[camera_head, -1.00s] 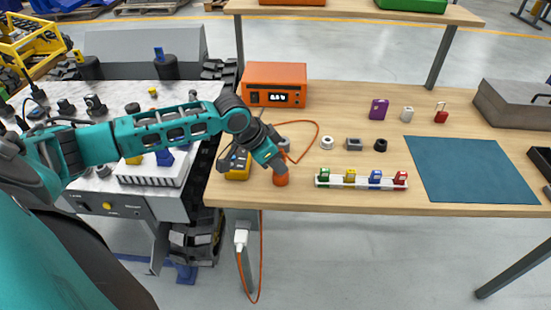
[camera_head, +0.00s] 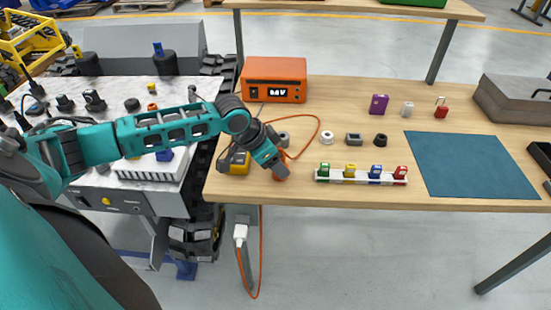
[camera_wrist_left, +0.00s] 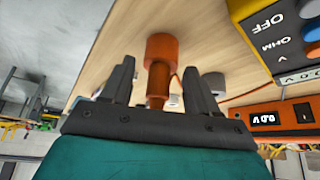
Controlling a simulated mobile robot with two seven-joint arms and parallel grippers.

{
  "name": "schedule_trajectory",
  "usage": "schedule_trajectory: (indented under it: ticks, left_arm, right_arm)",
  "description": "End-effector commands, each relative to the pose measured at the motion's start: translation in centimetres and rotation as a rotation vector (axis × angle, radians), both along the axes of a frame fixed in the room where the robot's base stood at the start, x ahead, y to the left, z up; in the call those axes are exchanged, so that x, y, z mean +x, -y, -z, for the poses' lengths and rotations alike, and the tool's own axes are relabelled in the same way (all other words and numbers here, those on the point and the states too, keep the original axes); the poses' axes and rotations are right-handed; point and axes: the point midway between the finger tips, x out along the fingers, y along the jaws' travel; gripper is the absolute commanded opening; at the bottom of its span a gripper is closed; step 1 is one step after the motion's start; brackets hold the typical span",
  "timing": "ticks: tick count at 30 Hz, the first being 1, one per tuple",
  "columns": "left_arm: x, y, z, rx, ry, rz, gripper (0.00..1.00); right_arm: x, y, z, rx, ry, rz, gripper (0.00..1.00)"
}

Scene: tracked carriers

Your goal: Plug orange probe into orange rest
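An orange cylindrical piece (camera_wrist_left: 161,48) with a narrower orange part (camera_wrist_left: 155,88) shows in the left wrist view. The narrower part lies between the fingers of my left gripper (camera_wrist_left: 160,85), with a gap on each side, so the gripper is open. I cannot tell where probe and rest divide, or whether they are joined. In the head view my left gripper (camera_head: 276,172) is low near the table's front edge and hides most of the orange piece (camera_head: 281,161). My right gripper is out of view.
An orange box with a display (camera_head: 274,80) stands behind, with an orange cord (camera_head: 318,125) looping from it. A yellow meter (camera_head: 239,163) is left of the gripper.

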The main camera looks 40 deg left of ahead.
Motion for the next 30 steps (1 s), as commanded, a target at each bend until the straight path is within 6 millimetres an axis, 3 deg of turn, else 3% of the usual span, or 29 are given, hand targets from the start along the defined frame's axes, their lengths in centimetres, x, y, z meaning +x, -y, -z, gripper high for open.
schedule_trajectory:
  ticks: [11, 24, 30]
  left_arm:
    - [-0.4, -0.3, -1.3, 0.000, 0.004, 0.001, 0.60]
    - [-4.2, -2.4, -9.1, 0.003, 0.001, 0.002, 0.60]
    - [-5.1, -2.9, -10.9, -0.002, 0.000, 0.000, 0.60]
  right_arm:
    - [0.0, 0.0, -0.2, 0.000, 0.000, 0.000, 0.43]
    - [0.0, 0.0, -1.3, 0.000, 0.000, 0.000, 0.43]
    - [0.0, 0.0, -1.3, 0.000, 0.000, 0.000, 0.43]
